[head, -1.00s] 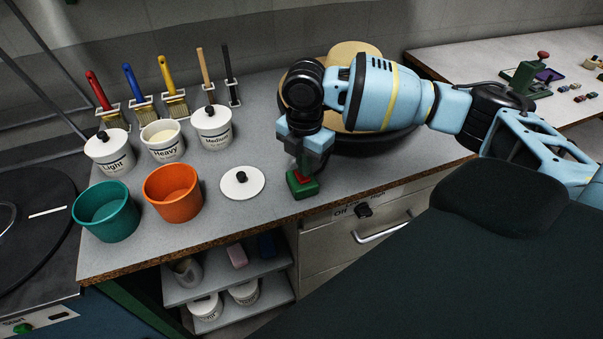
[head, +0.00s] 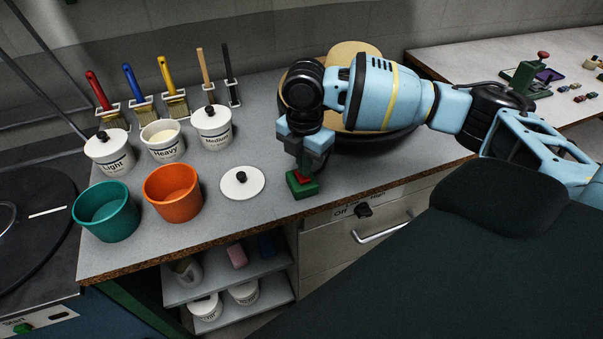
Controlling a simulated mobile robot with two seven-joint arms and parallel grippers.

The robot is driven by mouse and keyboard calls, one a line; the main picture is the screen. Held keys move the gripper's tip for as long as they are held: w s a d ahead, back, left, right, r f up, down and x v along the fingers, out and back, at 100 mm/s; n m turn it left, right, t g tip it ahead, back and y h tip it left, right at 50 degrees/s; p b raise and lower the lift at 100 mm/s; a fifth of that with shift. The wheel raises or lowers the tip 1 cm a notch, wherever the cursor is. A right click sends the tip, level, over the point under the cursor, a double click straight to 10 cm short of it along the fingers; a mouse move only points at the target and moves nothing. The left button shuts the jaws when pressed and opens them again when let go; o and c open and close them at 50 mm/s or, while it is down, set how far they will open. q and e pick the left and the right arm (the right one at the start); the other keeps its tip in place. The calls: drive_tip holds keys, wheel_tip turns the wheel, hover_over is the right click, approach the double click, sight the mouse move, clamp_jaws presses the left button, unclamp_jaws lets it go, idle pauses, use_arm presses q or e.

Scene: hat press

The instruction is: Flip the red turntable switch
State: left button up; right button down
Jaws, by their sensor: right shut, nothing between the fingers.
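The red switch (head: 304,177) sits on a small green box (head: 303,191) near the front edge of the grey counter. My right gripper (head: 304,168) points down, shut and empty, with its fingertips at the switch. Whether the fingertips touch the switch, and which way it is tipped, I cannot tell, as the fingers cover part of it. The turntable (head: 372,142) stands behind my right arm with a tan hat form (head: 354,48) on it, largely hidden by the arm. My left gripper is not in view.
A white lid (head: 242,184), an orange bucket (head: 173,205) and a teal bucket (head: 107,223) stand left of the switch. White labelled tubs (head: 109,163) and hanging brushes (head: 172,101) are behind them. A drawer with a handle (head: 381,234) is below the counter edge.

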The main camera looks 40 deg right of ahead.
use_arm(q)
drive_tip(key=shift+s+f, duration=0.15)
use_arm(e)
drive_tip(key=shift+f, duration=1.1)
idle(0.5)
drive_tip(key=shift+s, duration=0.1)
drive_tip(key=shift+r+p, duration=1.9)
drive_tip(key=shift+r, duration=1.7)
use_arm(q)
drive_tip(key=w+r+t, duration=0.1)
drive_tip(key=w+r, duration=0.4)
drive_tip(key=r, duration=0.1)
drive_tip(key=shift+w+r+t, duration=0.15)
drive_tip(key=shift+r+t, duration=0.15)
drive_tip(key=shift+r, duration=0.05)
use_arm(e)
drive_tip(key=shift+f, duration=0.1)
